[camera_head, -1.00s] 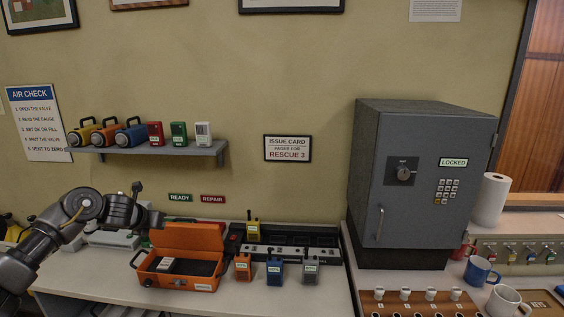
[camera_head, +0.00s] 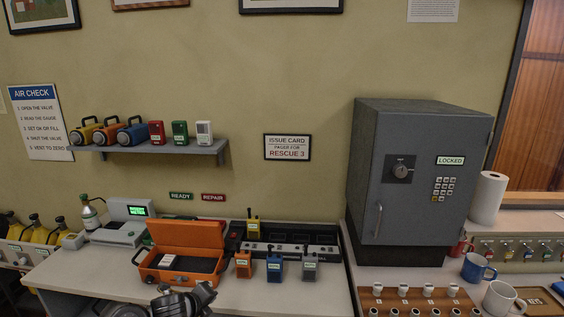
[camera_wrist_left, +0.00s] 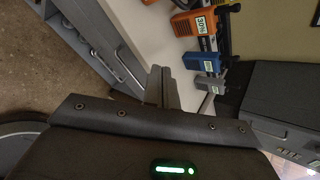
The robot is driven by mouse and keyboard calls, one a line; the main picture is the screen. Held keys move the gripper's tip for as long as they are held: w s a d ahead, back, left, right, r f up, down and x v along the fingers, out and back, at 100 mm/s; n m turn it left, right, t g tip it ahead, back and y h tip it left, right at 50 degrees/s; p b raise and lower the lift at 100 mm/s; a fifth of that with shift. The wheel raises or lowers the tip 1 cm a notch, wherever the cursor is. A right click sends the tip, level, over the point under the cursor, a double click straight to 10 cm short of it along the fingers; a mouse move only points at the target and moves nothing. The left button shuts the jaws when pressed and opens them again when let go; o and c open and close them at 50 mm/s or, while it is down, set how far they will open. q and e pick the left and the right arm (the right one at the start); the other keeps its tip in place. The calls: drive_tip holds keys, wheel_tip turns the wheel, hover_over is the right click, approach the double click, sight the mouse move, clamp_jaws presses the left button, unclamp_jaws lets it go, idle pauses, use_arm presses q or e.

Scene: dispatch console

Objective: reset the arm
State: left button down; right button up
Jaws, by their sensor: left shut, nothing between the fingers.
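My left gripper (camera_wrist_left: 166,86) is shut and empty in the left wrist view, with its two fingers together. Part of my left arm (camera_head: 184,301) shows at the bottom of the head view, in front of the open orange case (camera_head: 181,279). In the wrist view, the fingers point towards the white counter (camera_wrist_left: 160,45), with the radios beyond and to the right. Nothing is seen touching the fingers. My right gripper is in neither view.
Orange (camera_head: 243,264), blue (camera_head: 274,268) and grey (camera_head: 310,266) radios stand in front of a dark charger rack with a yellow radio (camera_head: 253,228). A grey safe (camera_head: 425,150) stands right. A gauge station (camera_head: 124,232) is left of the case.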

use_arm(q)
drive_tip(key=s+d+f+n, duration=0.3)
drive_tip(key=s+f+n, duration=0.3)
drive_tip(key=s, duration=0.4)
drive_tip(key=s+a+f+n+g+y, duration=0.1)
drive_tip(key=s+a+n+g, duration=0.2)
drive_tip(key=s+n, duration=0.95)
drive_tip(key=s+a+f+n+g+y, duration=0.1)
drive_tip(key=s+a+f+n+g, duration=0.4)
drive_tip(key=s, duration=1.3)
wheel_tip(320, 180, down, 29)
drive_tip(key=d+n+b, duration=0.2)
drive_tip(key=b, duration=0.5)
drive_tip(key=s+a+f+b, duration=0.3)
drive_tip(key=s+f+b, duration=0.2)
drive_tip(key=s+f, duration=1.2)
wheel_tip(320, 180, down, 4)
drive_tip(key=shift+s+a+f+m+g, duration=0.15)
drive_tip(key=shift+a+m+g, duration=0.05)
drive_tip(key=shift+m+g, duration=0.15)
